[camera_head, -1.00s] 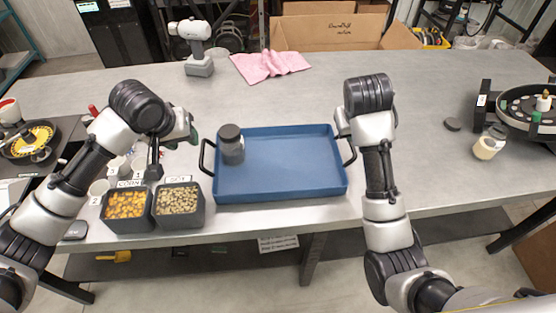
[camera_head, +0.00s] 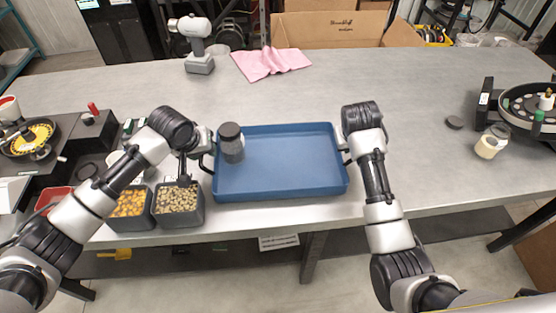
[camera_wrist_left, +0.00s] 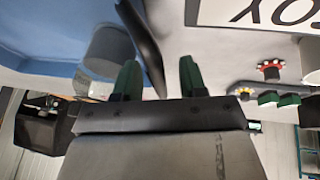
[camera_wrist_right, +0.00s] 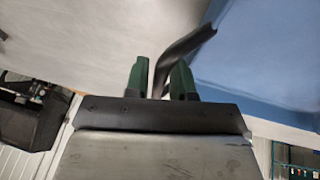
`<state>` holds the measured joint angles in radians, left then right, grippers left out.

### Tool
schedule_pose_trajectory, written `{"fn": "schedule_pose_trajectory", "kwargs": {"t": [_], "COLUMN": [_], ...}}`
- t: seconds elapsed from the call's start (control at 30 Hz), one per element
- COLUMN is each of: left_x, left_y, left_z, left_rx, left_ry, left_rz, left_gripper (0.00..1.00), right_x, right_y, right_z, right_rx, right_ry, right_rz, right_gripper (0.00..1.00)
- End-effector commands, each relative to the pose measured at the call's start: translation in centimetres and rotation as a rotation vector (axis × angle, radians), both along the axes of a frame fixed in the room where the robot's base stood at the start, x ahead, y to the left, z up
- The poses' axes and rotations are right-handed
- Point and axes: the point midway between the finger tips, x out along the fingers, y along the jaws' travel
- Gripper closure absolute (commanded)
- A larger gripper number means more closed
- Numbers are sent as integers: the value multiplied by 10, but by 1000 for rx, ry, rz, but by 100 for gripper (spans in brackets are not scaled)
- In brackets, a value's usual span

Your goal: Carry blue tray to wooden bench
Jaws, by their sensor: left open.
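The blue tray (camera_head: 290,165) lies flat on the grey table, with a black handle at each short side. A dark-lidded jar (camera_head: 232,145) stands in its left back part. My left gripper (camera_head: 207,150) is at the left handle; in the left wrist view its green fingertips (camera_wrist_left: 160,78) are apart, with the dark handle (camera_wrist_left: 140,40) passing between them. My right gripper (camera_head: 343,152) is at the right handle. In the right wrist view its fingertips (camera_wrist_right: 160,80) stand close on either side of the handle (camera_wrist_right: 190,45). I cannot make out a wooden bench.
Bins of orange pieces (camera_head: 130,203) and pale seeds (camera_head: 178,198) stand left of the tray, near my left arm. A small jar (camera_head: 490,142) and round device stand right. The table's middle right is clear.

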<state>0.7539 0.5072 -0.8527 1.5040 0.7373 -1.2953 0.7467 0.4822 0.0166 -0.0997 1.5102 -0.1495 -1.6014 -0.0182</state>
Motion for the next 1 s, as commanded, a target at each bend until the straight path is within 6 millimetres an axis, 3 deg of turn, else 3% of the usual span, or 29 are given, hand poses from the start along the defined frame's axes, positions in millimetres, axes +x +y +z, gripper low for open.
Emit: {"fn": "schedule_pose_trajectory", "kwargs": {"t": [0.17, 0.3, 0.43, 1.0], "left_x": [0, 0, 0, 1], "left_y": [0, 0, 0, 0], "left_z": [0, 0, 0, 13], "left_rx": [0, 0, 0, -2], "left_ry": [0, 0, 0, -3], "left_rz": [0, 0, 0, 0], "left_gripper": [58, 80, 99, 100], "right_x": [0, 0, 0, 0], "right_y": [0, 0, 0, 0], "right_z": [0, 0, 0, 12], "right_rx": [0, 0, 0, 0], "right_ry": [0, 0, 0, -3], "right_rz": [0, 0, 0, 1], "right_gripper": [76, 97, 100, 100]}}
